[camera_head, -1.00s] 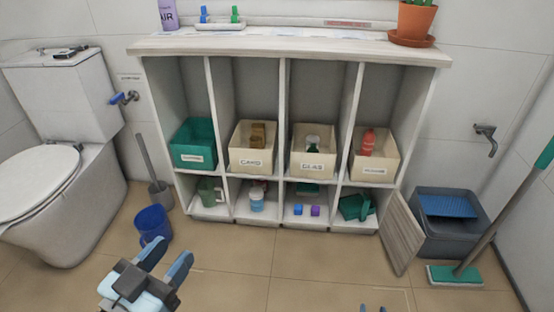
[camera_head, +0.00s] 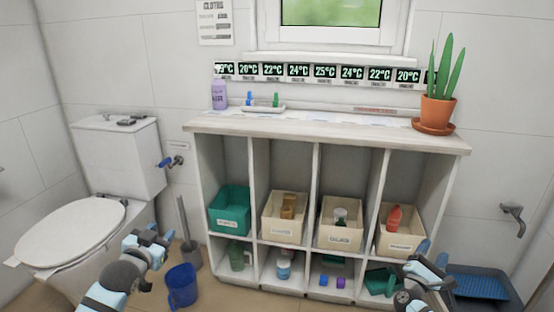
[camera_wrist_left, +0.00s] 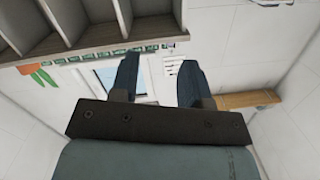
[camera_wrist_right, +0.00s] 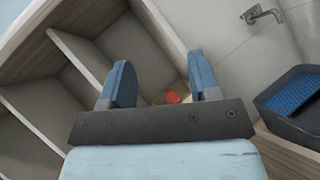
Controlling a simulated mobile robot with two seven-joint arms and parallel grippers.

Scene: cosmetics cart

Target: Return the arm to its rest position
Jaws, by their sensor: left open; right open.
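My left gripper (camera_head: 160,238) is raised at the left of the head view, in front of the toilet and the shelf's left side. Its two fingers stand apart with nothing between them in the left wrist view (camera_wrist_left: 158,75). My right gripper (camera_head: 433,254) is at the lower right, in front of the shelf's right end. In the right wrist view (camera_wrist_right: 163,80) its fingers are apart and hold nothing; an orange-red item (camera_wrist_right: 172,96) shows beyond them in the background.
A white shelf unit (camera_head: 330,133) holds a green bin (camera_head: 229,211) and cream bins (camera_head: 284,230). A potted plant (camera_head: 437,108) stands on top. A toilet (camera_head: 70,235) and blue bucket (camera_head: 181,285) are at left, a grey crate with blue insert (camera_head: 480,286) at right.

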